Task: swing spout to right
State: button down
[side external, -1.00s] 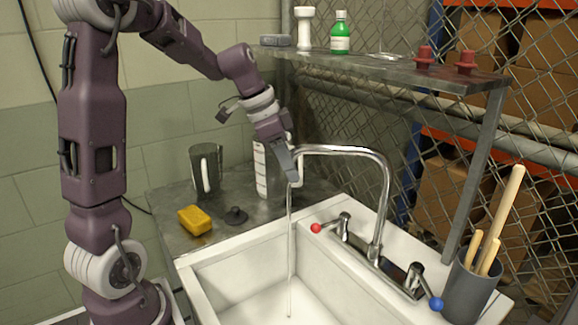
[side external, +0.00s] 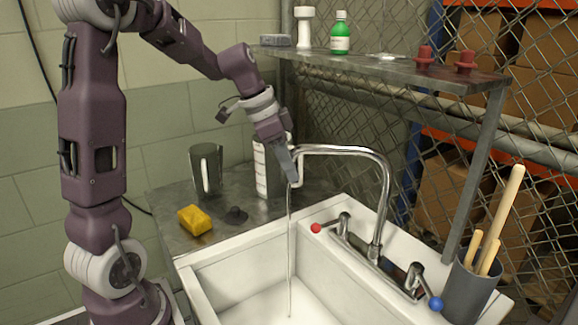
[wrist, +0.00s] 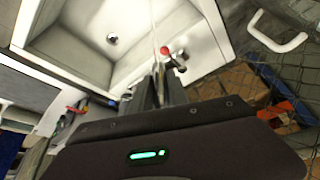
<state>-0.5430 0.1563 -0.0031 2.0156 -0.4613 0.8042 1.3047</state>
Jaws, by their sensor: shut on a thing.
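The curved chrome spout (side external: 345,151) rises from the faucet base at the sink's right rim and arches left over the basin. A thin stream of water (side external: 289,245) falls from its end. My gripper (side external: 296,176) is shut on the spout's down-turned tip. In the wrist view my fingers (wrist: 158,86) are close together, and they hide most of the spout. The red-knobbed tap handle (side external: 316,228) and the blue-knobbed one (side external: 436,304) flank the spout's base. The red knob also shows in the wrist view (wrist: 165,50), just beyond the fingers.
The white sink (side external: 262,247) lies below. A yellow sponge (side external: 195,220), a dark plug (side external: 237,216), a grey pitcher (side external: 205,170) and a white container (side external: 261,170) stand left of the spout. A metal shelf (side external: 400,69) hangs behind. A grey holder (side external: 467,291) with wooden handles stands at right.

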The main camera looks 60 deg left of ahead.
jog(key=shift+s+d, duration=0.1)
dwell(0.6)
jog(key=s+d+n+y, duration=0.35)
jog(key=d+n, duration=0.35)
jog(key=d, duration=0.6)
jog(key=w+d+n+g+y, duration=0.1)
jog(key=w+d+n+y, duration=0.1)
jog(key=d+n, duration=0.6)
jog(key=shift+w+d, duration=0.85)
jog(key=shift+d, duration=1.75)
jog(key=c, duration=1.3)
grip_release()
